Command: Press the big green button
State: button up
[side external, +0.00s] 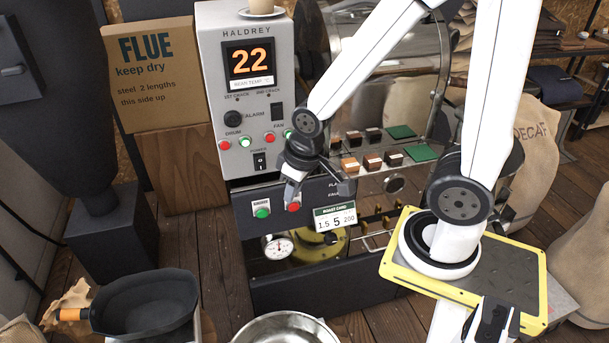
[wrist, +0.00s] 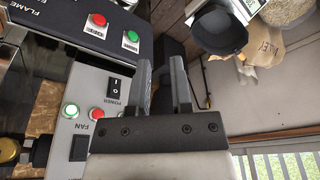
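The big green button (side external: 262,209) sits on the dark lower panel of the roaster, left of a red button (side external: 293,206). In the wrist view the green button (wrist: 131,37) is near the top, above and left of my fingers, with the red button (wrist: 98,20) beside it. My gripper (side external: 316,188) is in front of the panel, to the right of the green button and apart from it; one finger shows just above the red button. In the wrist view my gripper (wrist: 160,62) has its two fingers apart with nothing between them.
The upper grey panel (side external: 213,90) has a display reading 22, small red and green lights and a power switch (side external: 260,161). A roast card (side external: 335,216) is right of the buttons. A metal bowl (side external: 286,330) and a dark pan (side external: 143,304) stand in front.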

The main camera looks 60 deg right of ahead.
grip_shut()
dwell(1.3)
